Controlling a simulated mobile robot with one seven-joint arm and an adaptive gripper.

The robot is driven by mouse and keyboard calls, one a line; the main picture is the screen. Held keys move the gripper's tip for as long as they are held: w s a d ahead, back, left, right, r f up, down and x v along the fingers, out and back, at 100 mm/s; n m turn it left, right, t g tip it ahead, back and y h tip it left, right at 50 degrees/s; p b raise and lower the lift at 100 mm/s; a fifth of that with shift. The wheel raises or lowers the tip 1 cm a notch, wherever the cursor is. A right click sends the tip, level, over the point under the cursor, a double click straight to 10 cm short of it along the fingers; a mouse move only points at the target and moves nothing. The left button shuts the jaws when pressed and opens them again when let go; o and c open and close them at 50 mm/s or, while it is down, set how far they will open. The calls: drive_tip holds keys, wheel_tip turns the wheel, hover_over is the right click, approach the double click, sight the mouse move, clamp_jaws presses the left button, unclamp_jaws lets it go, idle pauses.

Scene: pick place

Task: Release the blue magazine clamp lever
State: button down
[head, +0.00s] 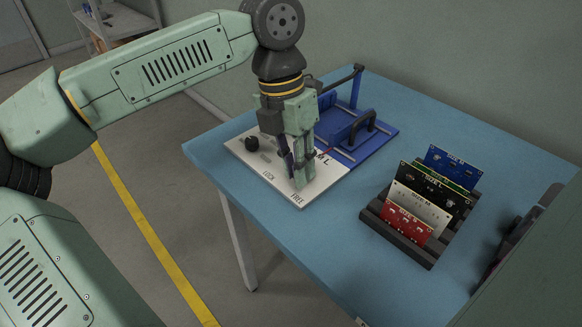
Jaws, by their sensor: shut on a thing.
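My gripper (300,181) points down over the white panel (250,166), close to the printed word FREE; LOCK is printed further left. Its jaws are shut on what looks like the clamp lever. The fingers hide most of that part, so its colour and exact angle are hard to tell. A blue fixture (387,131) adjoins the panel on its right, with a blue upright post and a dark arched handle (358,127).
A black knob (251,143) stands on the panel's left part. A dark rack (408,243) at the right holds several upright boards: blue, black, white and red (404,225). The blue table (330,245) is bare between panel and rack.

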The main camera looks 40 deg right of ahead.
drive_tip(key=shift+s+d+n+h+b, duration=0.2)
drive_tip(key=shift+s+n+b, duration=0.15)
drive_tip(key=shift+n, duration=0.45)
drive_tip(key=shift+s+d+n+h+b, duration=0.1)
drive_tip(key=shift+s+d+n+b, duration=0.2)
drive_tip(key=shift+n, duration=0.5)
drive_tip(key=shift+w+a, duration=0.1)
drive_tip(key=c, duration=1.5)
unclamp_jaws()
drive_tip(key=v, duration=1.2)
drive_tip(key=shift+r, duration=0.1)
